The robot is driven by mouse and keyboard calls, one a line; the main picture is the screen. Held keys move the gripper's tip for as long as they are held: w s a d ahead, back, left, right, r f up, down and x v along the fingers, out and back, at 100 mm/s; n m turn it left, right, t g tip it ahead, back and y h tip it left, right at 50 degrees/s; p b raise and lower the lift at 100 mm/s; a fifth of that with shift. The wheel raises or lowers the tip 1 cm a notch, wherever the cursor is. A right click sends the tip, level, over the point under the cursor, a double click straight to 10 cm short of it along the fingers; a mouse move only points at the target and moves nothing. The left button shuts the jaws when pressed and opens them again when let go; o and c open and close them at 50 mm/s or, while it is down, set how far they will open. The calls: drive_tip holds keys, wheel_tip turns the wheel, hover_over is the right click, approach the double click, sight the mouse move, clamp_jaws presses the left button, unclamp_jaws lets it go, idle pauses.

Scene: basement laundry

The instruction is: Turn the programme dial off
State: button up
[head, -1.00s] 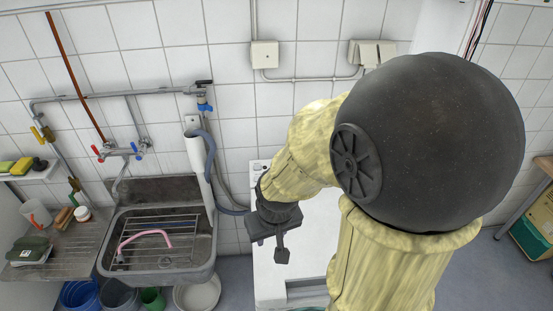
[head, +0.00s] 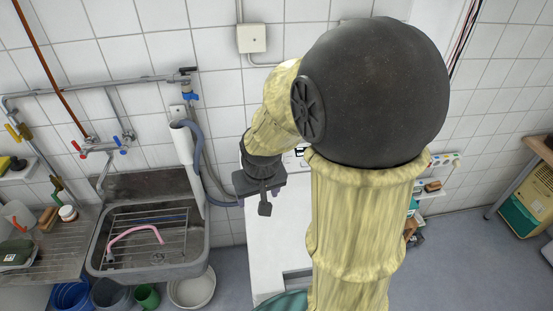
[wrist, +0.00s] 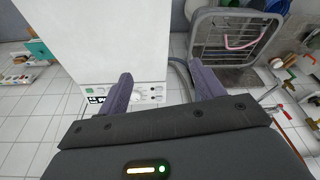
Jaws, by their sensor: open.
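The white washing machine (head: 275,245) stands right of the sink, partly hidden behind my arm. In the wrist view its white top (wrist: 95,40) ends at a control panel (wrist: 92,90) with a green mark, dark lettering and small knobs. A pale round shape beside my left-hand finger may be the programme dial (wrist: 138,97); it is small and partly covered, and its setting cannot be read. My gripper (head: 264,207) hangs over the machine's left side in the head view. In the wrist view my gripper (wrist: 163,85) has its fingers wide apart with nothing between them.
Buckets (head: 192,288) stand under the sink. A small shelf (head: 440,170) is at the right.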

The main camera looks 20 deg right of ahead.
drive_tip(key=w+d+f+m+b, duration=0.2)
drive_tip(key=w+d+b, duration=0.2)
drive_tip(key=w+d, duration=0.4)
drive_tip(key=w+d+f+m+t+h+b, duration=0.1)
drive_tip(key=w+d+b, duration=0.4)
drive_tip(key=w, duration=1.2)
drive_tip(key=d+f+m, duration=0.1)
drive_tip(key=d+f, duration=0.1)
drive_tip(key=d, duration=0.2)
drive_tip(key=shift+w+h+b, duration=0.15)
drive_tip(key=shift+h+b, duration=0.15)
drive_tip(key=shift+f, duration=0.1)
drive_tip(key=p+x, duration=0.2)
drive_tip(key=x, duration=1.5)
drive_tip(key=shift+w+a+f, duration=0.1)
drive_tip(key=c, duration=1)
drive_tip(key=shift+o, duration=0.2)
